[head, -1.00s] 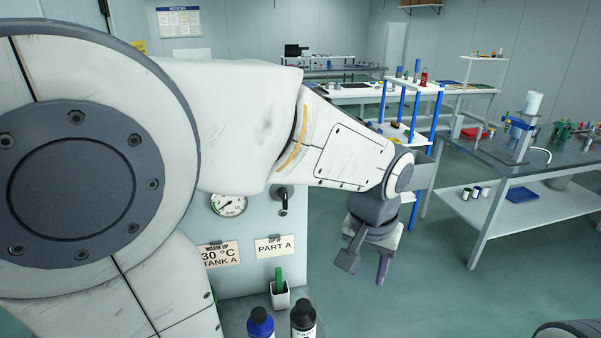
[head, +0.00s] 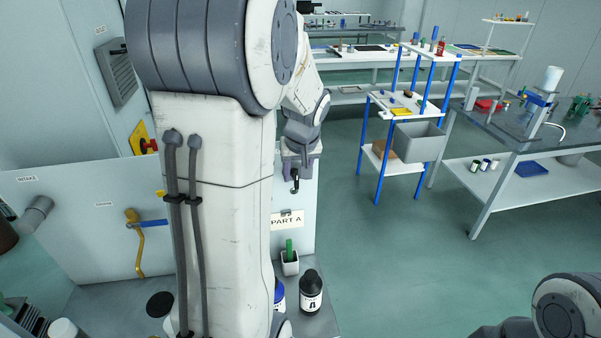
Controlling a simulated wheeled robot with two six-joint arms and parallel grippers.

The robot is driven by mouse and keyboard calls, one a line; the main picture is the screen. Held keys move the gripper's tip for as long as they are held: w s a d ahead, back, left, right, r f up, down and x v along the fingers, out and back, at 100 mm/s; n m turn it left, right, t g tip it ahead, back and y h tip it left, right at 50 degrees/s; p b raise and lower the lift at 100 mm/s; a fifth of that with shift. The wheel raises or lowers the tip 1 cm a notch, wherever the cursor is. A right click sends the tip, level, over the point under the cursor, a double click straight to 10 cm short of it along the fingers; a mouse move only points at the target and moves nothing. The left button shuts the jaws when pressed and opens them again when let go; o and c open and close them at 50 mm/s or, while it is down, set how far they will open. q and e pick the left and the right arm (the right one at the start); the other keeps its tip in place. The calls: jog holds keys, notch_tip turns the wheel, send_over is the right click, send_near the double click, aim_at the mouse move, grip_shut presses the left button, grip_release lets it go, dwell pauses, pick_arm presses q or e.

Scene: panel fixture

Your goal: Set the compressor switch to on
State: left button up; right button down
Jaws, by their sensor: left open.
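No label reading compressor shows. A red knob on a yellow plate (head: 142,143) is mounted on the grey wall panel at the left, partly hidden by my left arm. A small black lever (head: 294,182) is on the pale panel, just below my left gripper in the picture. My left gripper (head: 299,167) is open and points down in front of that panel. I cannot tell whether it touches the lever. My right arm shows only in the bottom right corner, and its gripper is out of view.
A blue-legged cart (head: 378,158) stands right of centre. Open floor lies between.

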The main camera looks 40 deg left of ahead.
pick_arm(q)
jog(key=shift+x, duration=1)
grip_shut()
jog(key=g+y+b, duration=0.1)
jog(key=b, duration=0.1)
jog(key=shift+w+d+f+b, duration=0.15)
jog(key=shift+w+f+b, duration=0.05)
jog(key=shift+b, duration=0.15)
jog(key=shift+w+d+f+m+g+y+b, duration=0.15)
jog(key=shift+m+g+y+b, duration=0.75)
jog(key=shift+g+y, duration=0.85)
jog(key=shift+d+f+m+g+y+b, duration=0.1)
jog(key=shift+m+g+y+b, duration=0.45)
jog(key=shift+g+y+b, duration=1.15)
jog(key=shift+w+d+f+m+g+y+b, duration=0.15)
jog(key=shift+m+g+y+b, duration=0.55)
jog(key=shift+g+y, duration=1.1)
jog(key=shift+s+a+t+y, duration=0.15)
jog(key=shift+t+y, duration=0.1)
jog(key=shift+y, duration=0.3)
